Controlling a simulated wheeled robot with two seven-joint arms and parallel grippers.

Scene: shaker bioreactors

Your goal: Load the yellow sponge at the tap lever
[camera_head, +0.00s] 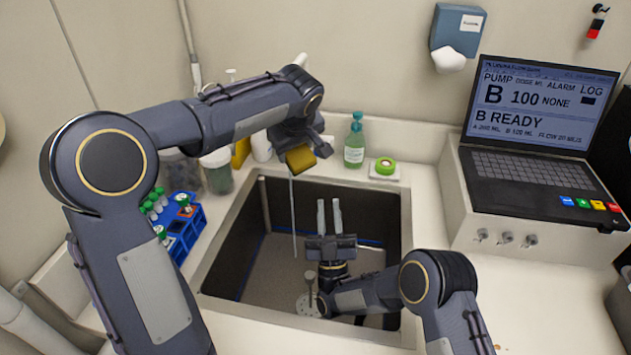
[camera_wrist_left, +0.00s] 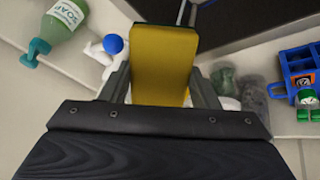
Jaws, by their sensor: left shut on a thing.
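The yellow sponge (camera_head: 300,158) is held in my left gripper (camera_head: 296,140) above the back edge of the dark sink. In the left wrist view the sponge (camera_wrist_left: 163,65) stands out between the two fingers of the left gripper (camera_wrist_left: 163,90). A thin pale vertical line (camera_head: 294,215) runs from just under the sponge down into the sink; I cannot tell whether it is water. The tap and its lever are not clearly visible, with my left arm covering the area behind the sink. My right gripper (camera_head: 329,215) is over the sink, fingers pointing away, apart and empty.
The sink (camera_head: 230,262) has a drain at its bottom. A blue tube rack (camera_head: 185,228) and jars (camera_head: 216,172) stand at left. A laptop (camera_head: 530,130) sits on the right.

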